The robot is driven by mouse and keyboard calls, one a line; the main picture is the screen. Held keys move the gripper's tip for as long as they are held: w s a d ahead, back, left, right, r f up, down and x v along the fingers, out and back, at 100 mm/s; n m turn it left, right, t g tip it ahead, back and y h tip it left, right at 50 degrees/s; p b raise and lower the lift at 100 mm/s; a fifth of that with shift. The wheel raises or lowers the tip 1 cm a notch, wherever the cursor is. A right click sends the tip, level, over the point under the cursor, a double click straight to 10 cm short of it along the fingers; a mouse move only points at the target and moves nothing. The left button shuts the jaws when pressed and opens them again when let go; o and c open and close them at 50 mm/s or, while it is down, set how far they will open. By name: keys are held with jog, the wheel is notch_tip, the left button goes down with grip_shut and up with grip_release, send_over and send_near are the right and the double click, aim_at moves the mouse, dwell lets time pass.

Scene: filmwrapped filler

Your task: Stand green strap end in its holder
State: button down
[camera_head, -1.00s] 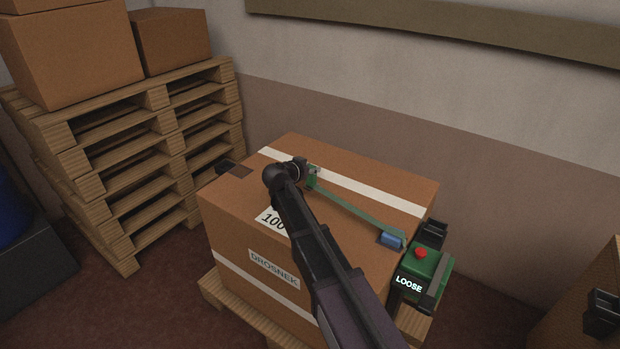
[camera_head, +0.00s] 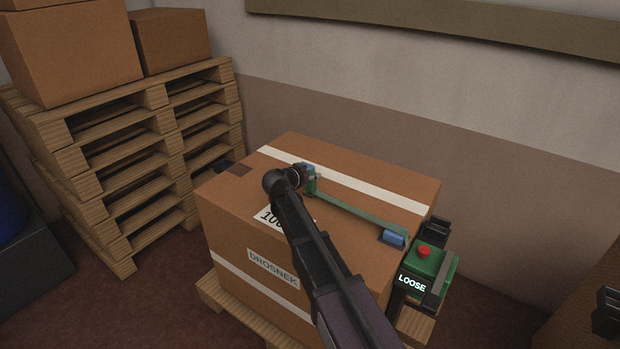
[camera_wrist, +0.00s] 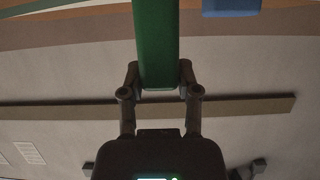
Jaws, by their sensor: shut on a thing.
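The green strap (camera_head: 360,217) runs along the top of the wrapped carton (camera_head: 375,180). One end lies by a blue piece (camera_head: 393,238) near the carton's right edge. The other end is at my gripper (camera_head: 310,178), above the carton's far middle. In the wrist view my gripper (camera_wrist: 157,85) is shut on the green strap end (camera_wrist: 158,45), which sticks out between the fingers. A black bracket (camera_head: 436,230) stands beside the green box at the right. I cannot tell which bracket is the holder.
A green box with a red button (camera_head: 424,251) and a lit "LOOSE" sign stands at the carton's right. Stacked pallets (camera_head: 150,150) with cartons are at the left. Another black bracket (camera_head: 607,315) is at the far right. The wall is behind.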

jog(key=shift+f, duration=0.15)
jog(key=shift+c, duration=1.6)
grip_release()
jog(key=shift+r, duration=0.2)
jog(key=shift+s+r, duration=0.1)
jog(key=shift+s, duration=0.05)
jog(key=p+v, duration=0.4)
jog(key=v, duration=0.7)
jog(key=shift+s+a+p, duration=0.2)
jog(key=shift+a+p, duration=0.05)
jog(key=shift+p, duration=0.05)
jog(key=shift+r, duration=0.15)
